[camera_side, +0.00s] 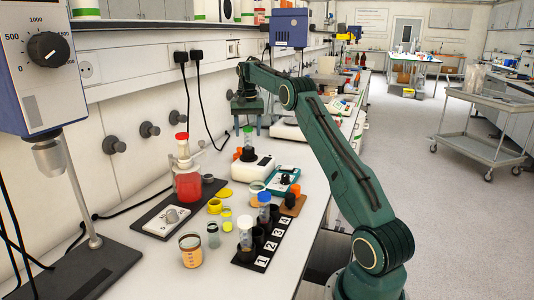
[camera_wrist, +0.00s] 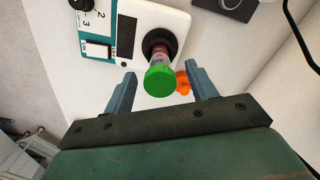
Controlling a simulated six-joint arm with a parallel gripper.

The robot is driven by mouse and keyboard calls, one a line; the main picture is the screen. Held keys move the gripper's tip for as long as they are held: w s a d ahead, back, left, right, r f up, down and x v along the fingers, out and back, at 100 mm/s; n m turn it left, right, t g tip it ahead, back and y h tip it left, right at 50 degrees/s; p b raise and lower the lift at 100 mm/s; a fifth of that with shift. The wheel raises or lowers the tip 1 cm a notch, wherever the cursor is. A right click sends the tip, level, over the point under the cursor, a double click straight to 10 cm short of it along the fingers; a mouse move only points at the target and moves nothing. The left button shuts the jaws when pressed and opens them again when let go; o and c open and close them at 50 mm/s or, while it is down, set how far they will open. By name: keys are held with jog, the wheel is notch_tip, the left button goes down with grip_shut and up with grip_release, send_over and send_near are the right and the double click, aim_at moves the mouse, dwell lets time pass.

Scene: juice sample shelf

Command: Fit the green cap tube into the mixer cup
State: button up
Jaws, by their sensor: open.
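The green cap tube (camera_side: 248,137) stands upright on the white mixer (camera_side: 251,169) in the side view. In the wrist view its green cap (camera_wrist: 160,82) faces me, and its lower end is inside the dark mixer cup (camera_wrist: 159,43). How deep it sits is hidden. My gripper (camera_side: 248,124) is above the mixer, pointing down. Its two fingers are apart, one on each side of the tube, with visible gaps in the wrist view (camera_wrist: 160,76).
A red bottle (camera_side: 187,181), small jars and a beaker (camera_side: 191,250) stand to the left. A teal device (camera_side: 283,180) is close beside the mixer. An orange knob (camera_wrist: 183,83) shows near the tube.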

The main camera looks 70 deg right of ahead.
jog(key=shift+r, duration=2.7)
jog(key=shift+a+r, duration=0.15)
jog(key=shift+a, duration=0.05)
jog(key=s+a+r+n+t, duration=0.1)
jog(key=a+r+n, duration=0.1)
jog(key=a+r, duration=0.35)
jog(key=s+a+r+n+h, duration=0.1)
jog(key=a+r, duration=0.1)
jog(key=a, duration=0.6)
jog(key=s+a+r+n+t, duration=0.1)
jog(key=a+r+n, duration=0.1)
jog(key=a+r, duration=0.35)
jog(key=s+a+f+n+t, duration=0.1)
jog(key=s+a+f+n, duration=0.15)
jog(key=s+a, duration=0.85)
jog(key=s+a+f+n+t+y, duration=0.1)
jog(key=s+a+f+n, duration=0.4)
jog(key=s+a+f, duration=0.5)
jog(key=s+t, duration=0.1)
jog(key=s, duration=0.3)
jog(key=shift+a+f+t, duration=0.3)
jog(key=shift+f, duration=0.05)
